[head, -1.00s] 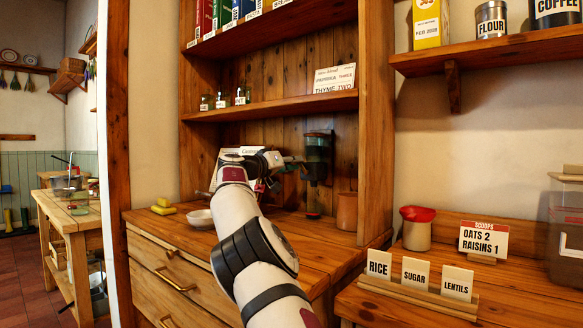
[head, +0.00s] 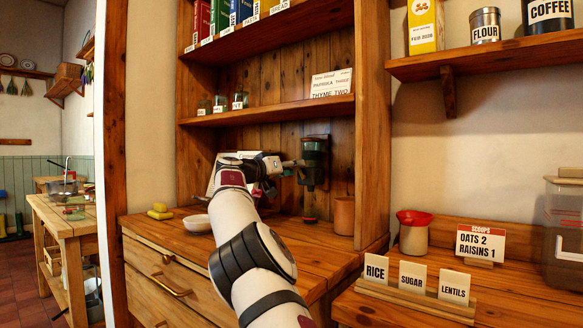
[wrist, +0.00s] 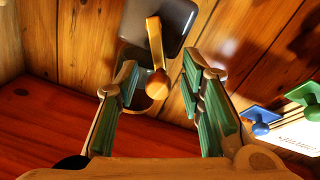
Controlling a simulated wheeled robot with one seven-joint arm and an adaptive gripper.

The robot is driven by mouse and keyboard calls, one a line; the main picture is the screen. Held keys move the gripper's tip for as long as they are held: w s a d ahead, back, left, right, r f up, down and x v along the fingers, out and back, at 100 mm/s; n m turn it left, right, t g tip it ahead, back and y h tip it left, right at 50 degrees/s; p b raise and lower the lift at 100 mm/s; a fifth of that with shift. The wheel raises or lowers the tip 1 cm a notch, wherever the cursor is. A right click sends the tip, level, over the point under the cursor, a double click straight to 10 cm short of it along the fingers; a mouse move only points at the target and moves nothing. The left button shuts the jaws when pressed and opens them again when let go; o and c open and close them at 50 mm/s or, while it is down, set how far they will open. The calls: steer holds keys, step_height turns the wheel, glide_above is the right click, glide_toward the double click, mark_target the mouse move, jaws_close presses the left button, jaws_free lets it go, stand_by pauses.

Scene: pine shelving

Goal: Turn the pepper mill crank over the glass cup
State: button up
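The wall-mounted mill (head: 315,158), dark with a greenish body, hangs on the back boards of the hutch below the shelf. In the wrist view its dark grey body (wrist: 185,20) shows at the top, with a brass crank arm (wrist: 155,38) ending in a round wooden knob (wrist: 157,83). My gripper (wrist: 160,70) is open, its green-padded fingers on either side of the knob with visible gaps. In the head view my gripper (head: 290,165) is at the mill's left side, partly hidden by my arm. I cannot clearly make out the glass cup.
A white bowl (head: 197,223), yellow blocks (head: 160,212) and a terracotta cup (head: 344,216) stand on the hutch counter. A small red item (head: 310,220) lies below the mill. The shelf (head: 270,112) above holds small jars, and the hutch's right upright (head: 373,130) is close by.

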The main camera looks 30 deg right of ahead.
steer(key=shift+r, duration=0.1)
steer(key=v, duration=1.2)
